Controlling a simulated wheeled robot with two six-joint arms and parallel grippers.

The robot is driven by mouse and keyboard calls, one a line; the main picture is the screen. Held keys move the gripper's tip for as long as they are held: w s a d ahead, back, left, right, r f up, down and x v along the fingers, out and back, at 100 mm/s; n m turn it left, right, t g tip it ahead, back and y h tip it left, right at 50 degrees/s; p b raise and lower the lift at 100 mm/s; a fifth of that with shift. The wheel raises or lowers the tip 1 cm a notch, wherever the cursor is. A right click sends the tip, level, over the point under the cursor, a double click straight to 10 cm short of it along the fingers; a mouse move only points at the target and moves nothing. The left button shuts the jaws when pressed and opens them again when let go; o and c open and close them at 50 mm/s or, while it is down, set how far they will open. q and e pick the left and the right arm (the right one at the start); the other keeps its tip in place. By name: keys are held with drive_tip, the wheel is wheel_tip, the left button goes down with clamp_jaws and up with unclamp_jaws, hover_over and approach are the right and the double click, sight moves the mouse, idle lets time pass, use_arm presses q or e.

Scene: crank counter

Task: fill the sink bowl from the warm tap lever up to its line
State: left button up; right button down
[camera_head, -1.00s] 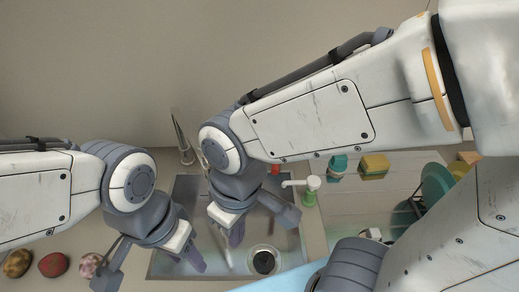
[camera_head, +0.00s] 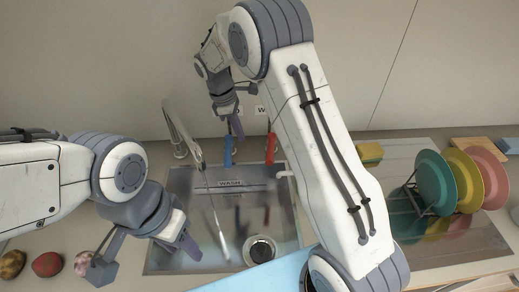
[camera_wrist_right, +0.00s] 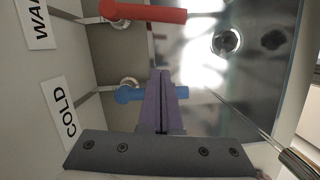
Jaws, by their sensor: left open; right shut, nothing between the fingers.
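The red lever (camera_head: 271,149) and blue lever (camera_head: 228,151) stick out at the sink's back edge. In the right wrist view, the red lever (camera_wrist_right: 150,13) is by a partly cut-off "WA…" label (camera_wrist_right: 38,20), the blue lever (camera_wrist_right: 130,94) by "COLD" (camera_wrist_right: 63,112). My right gripper (camera_head: 237,130) is shut and empty; its fingers (camera_wrist_right: 163,82) overlap the blue lever in view; contact cannot be told. The sink bowl (camera_head: 175,183) has a line with a small label (camera_head: 230,183) on its back wall. My left gripper (camera_head: 178,247) is open over the bowl's left side.
The drain (camera_head: 260,250) shows. Plates in a rack (camera_head: 436,182) and a yellow sponge (camera_head: 369,152) are right. Several round fruit-like objects (camera_head: 47,264) lie left.

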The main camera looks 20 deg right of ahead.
drive_tip(key=s+d+f+p, duration=0.2)
drive_tip(key=d+f+p, duration=0.2)
drive_tip(key=f, duration=0.3)
drive_tip(key=shift+s+d, duration=0.35)
drive_tip(key=shift+d, duration=0.3)
drive_tip(key=shift+f, duration=0.1)
drive_tip(key=shift+s+d+n+t, duration=0.3)
drive_tip(key=shift+s+d+n, duration=0.4)
drive_tip(key=shift+n, duration=0.5)
